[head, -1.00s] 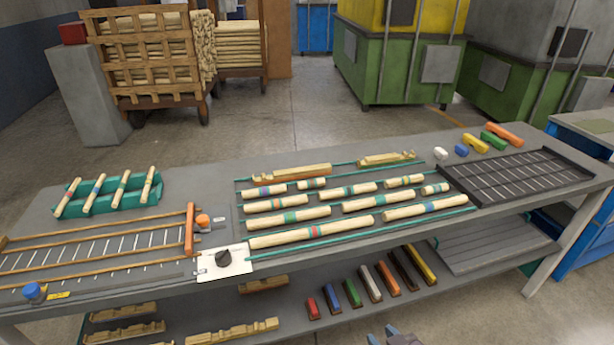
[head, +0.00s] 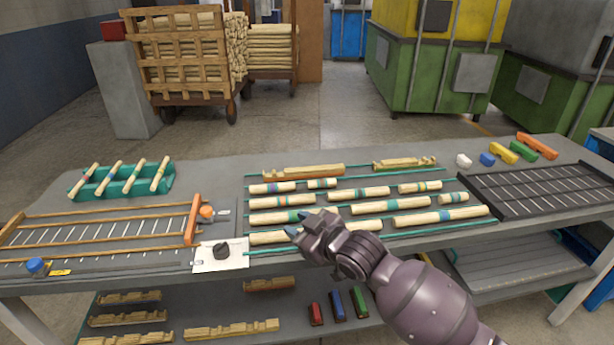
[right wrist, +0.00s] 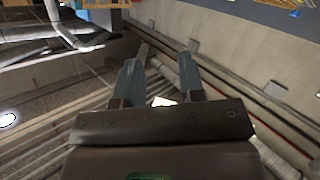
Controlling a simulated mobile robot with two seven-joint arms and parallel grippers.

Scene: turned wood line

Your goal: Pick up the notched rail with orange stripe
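Two notched wooden rails lie along the back of the bench in the head view: a longer one (head: 303,172) with an orange-brown lower edge, and a shorter one (head: 405,163) to its right. My left gripper is out of view.
Striped rods (head: 358,193) lie in rows between green rails. A black gridded tray (head: 540,188) is at right, with coloured blocks (head: 503,152) behind it. A teal rack (head: 122,181) stands at left. More notched rails (head: 232,329) lie on the lower shelf.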

